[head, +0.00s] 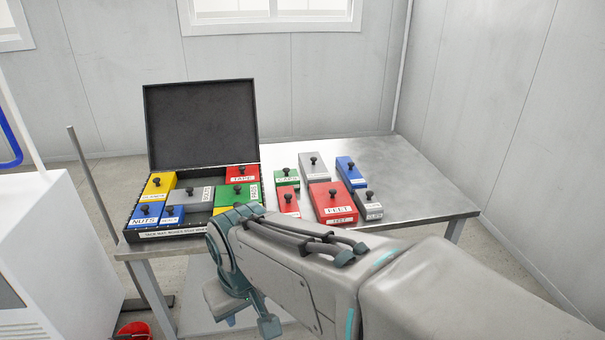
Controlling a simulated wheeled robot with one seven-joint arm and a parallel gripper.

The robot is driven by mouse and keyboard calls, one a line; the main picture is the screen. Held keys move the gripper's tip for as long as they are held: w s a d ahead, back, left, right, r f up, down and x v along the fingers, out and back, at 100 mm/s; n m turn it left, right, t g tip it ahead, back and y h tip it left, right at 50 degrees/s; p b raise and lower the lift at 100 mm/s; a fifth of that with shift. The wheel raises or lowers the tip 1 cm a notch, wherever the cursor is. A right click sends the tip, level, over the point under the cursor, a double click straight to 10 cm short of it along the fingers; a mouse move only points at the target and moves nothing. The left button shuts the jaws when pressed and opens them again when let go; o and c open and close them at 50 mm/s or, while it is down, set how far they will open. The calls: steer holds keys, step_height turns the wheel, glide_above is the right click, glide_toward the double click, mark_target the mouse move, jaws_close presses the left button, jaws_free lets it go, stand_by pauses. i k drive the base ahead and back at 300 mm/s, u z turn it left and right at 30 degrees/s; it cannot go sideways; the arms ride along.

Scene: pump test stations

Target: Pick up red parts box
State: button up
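Several red parts boxes with black knobs are in the head view. A large red box labelled FEET (333,207) stands on the metal table, right of the case. A small red box (289,207) stands just left of it. Another red box (242,175) sits in the back right compartment of the open black case (187,231). My gripper (249,322) hangs in front of the table's front edge, lower than the boxes and apart from them. Its fingers look spread, with nothing seen between them. My arm covers part of the table front.
The case also holds yellow, blue, grey and green boxes. Green (286,178), grey (313,165), blue (350,173) and small grey (368,206) boxes stand around the red ones on the metal table (420,193). Its right part is clear. A white machine (60,260) stands left.

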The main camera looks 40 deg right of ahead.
mark_target(330, 199)
steer(key=z, duration=0.95)
steer(key=i, duration=1.1)
steer(key=z, duration=1.05)
